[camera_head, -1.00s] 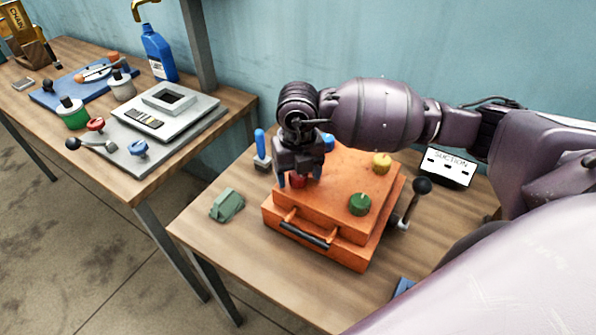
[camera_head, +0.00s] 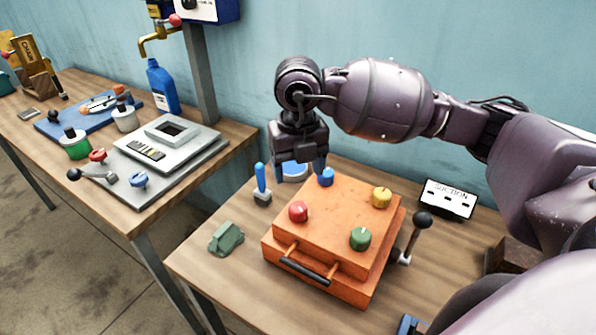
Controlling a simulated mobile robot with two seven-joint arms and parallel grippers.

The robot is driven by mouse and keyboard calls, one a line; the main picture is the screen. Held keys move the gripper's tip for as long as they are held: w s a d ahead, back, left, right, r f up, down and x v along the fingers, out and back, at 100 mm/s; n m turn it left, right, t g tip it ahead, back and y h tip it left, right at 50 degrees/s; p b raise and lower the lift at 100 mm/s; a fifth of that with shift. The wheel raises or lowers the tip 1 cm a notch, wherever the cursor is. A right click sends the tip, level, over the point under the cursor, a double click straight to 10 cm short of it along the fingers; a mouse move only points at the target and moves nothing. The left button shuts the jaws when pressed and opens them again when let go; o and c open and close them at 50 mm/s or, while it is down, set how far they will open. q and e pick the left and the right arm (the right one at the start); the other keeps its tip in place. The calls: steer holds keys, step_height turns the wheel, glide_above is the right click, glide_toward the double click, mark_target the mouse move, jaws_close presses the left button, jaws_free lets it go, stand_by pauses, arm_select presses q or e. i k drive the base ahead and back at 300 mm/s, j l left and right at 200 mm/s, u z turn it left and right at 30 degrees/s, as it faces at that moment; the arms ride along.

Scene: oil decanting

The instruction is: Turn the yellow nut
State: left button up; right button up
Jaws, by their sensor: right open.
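The yellow nut (camera_head: 381,197) stands on the back right corner of the top of an orange box (camera_head: 331,221). A blue nut (camera_head: 326,177) is at the back left corner, a red nut (camera_head: 298,211) at the front left and a green nut (camera_head: 360,239) at the front right. My right gripper (camera_head: 300,172) is open, pointing down over the back left of the box, with one finger close to the blue nut. It is apart from the yellow nut, to its left. I cannot tell whether it touches the blue nut. My left gripper is not in view.
A black-knobbed lever (camera_head: 416,232) stands at the box's right side. A blue-handled switch (camera_head: 262,184) and a green block (camera_head: 226,238) stand left of the box. A second table (camera_head: 205,128) with a scale is at the left.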

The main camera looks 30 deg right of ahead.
mark_target(381, 197)
steer(key=k+j, duration=0.65)
steer(key=k, duration=0.25)
